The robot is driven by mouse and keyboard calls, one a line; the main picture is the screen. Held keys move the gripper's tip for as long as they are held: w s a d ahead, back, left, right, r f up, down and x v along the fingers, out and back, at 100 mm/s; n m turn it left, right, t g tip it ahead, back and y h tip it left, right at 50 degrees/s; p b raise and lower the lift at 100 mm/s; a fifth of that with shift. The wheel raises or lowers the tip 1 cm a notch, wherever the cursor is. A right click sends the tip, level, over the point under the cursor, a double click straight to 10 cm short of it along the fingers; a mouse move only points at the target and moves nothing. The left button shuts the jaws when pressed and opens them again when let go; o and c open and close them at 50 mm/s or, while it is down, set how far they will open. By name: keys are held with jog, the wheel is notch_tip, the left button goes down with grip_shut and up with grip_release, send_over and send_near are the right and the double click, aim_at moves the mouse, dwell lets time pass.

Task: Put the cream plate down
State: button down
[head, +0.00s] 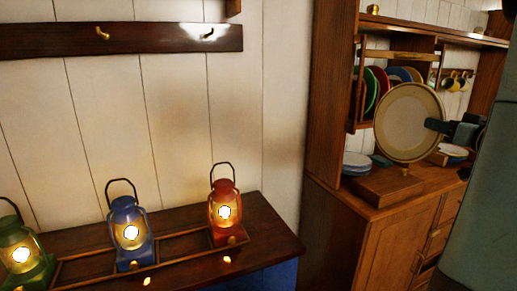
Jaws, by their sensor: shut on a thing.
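The cream plate (405,124) is large and round with a tan rim. It stands nearly upright, its face toward the camera, above the wooden dresser counter at the right. My gripper (438,127) is shut on the plate's right edge. The plate hides part of the rack and counter behind it. I cannot tell whether its lower edge touches anything.
A plate rack (358,95) with several coloured plates is behind the cream plate. Stacked plates (356,165) and a low wooden block (388,187) are on the dresser counter (425,187). Mugs (451,83) hang behind. Green, blue (127,232) and red (225,212) lanterns stand at left.

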jog(key=w+a+f, duration=0.6)
jog(key=w+f, duration=0.2)
jog(key=f, duration=0.3)
jog(key=w+a+f+y, duration=0.1)
jog(key=w+a+f, duration=0.5)
jog(key=w+f, duration=0.3)
jog(key=w+a+f+n, duration=0.1)
jog(key=w+a+f, duration=0.5)
jog(key=f, duration=0.6)
jog(key=shift+w+f, duration=0.4)
jog(key=shift+w, duration=0.8)
jog(key=a, duration=0.7)
